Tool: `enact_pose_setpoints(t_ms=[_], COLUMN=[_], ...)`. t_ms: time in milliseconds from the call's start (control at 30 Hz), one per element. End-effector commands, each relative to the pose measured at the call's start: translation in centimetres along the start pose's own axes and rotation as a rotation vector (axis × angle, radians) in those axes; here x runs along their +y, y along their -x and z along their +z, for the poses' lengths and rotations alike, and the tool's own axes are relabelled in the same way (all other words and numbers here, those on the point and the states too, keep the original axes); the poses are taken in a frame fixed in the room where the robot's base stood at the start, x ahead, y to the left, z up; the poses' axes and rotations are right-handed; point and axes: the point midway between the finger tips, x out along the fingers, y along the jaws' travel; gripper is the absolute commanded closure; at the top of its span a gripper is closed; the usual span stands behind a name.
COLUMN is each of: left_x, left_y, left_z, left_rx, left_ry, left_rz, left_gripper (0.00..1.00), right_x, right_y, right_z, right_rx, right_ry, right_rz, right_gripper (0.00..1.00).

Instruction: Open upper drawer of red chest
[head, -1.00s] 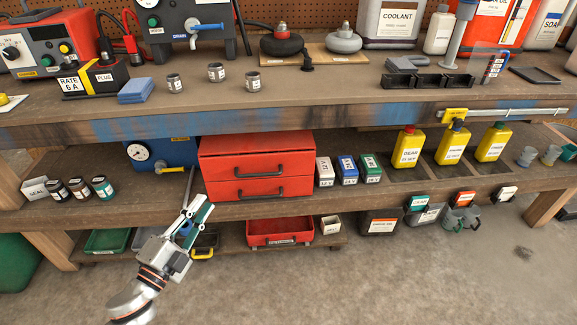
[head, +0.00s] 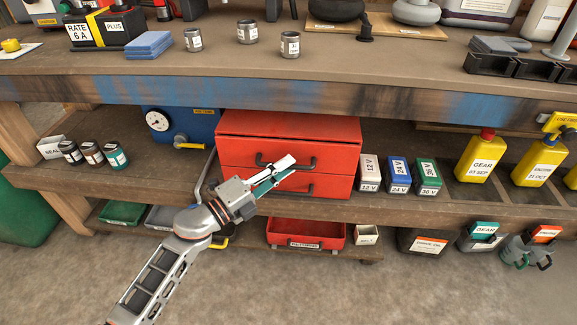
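The red chest (head: 240,130) stands on the shelf under the workbench. Its upper drawer (head: 340,155) and lower drawer (head: 340,187) both look shut, each with a dark bar handle. My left gripper (head: 292,167) reaches in from lower left, its white and teal fingers pointing right in front of the chest. The fingertips look apart with nothing between them. They overlap the middle of the upper handle (head: 313,164) in the picture and hide part of it; I cannot tell whether they touch it. The lower handle is partly hidden too. My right gripper is not in view.
Small labelled boxes (head: 398,175) stand close to the chest's right, with yellow bottles (head: 482,157) beyond. A blue gauge box (head: 180,122) is at its left. A red bin (head: 305,233) sits below. The bench edge (head: 300,100) overhangs above.

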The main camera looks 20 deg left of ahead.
Motion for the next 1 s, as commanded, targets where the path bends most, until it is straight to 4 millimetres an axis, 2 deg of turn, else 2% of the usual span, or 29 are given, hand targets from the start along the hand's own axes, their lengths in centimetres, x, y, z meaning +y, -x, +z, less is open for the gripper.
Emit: enact_pose_setpoints(t_ms=[167, 400, 433, 500, 700, 867, 1000], left_x=[0.1, 0.0, 0.0, 0.0, 0.0, -0.2, -0.8], left_y=[-1.1, -1.2, -1.2, -1.2, -1.1, -0.6, 0.8], left_z=[-0.1, -0.1, -0.1, -0.1, -0.1, -0.6, -2.0], left_rx=[0.000, 0.000, 0.000, 0.000, 0.000, 0.000, 0.001], left_ry=[0.000, 0.001, 0.001, 0.001, 0.001, 0.002, 0.001], left_rz=[0.001, 0.001, 0.001, 0.001, 0.000, 0.000, -0.001], left_gripper=[0.83, 0.83, 0.86, 1.00, 1.00, 1.00, 1.00], right_x=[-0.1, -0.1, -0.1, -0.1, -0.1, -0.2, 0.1], right_y=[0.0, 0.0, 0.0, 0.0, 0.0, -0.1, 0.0], right_z=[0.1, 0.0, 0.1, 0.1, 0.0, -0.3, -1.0], right_rx=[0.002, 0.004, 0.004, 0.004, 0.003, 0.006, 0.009], right_ry=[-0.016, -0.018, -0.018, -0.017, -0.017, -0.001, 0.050], right_rz=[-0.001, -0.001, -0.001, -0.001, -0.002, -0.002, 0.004], right_gripper=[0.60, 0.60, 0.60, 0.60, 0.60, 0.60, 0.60])
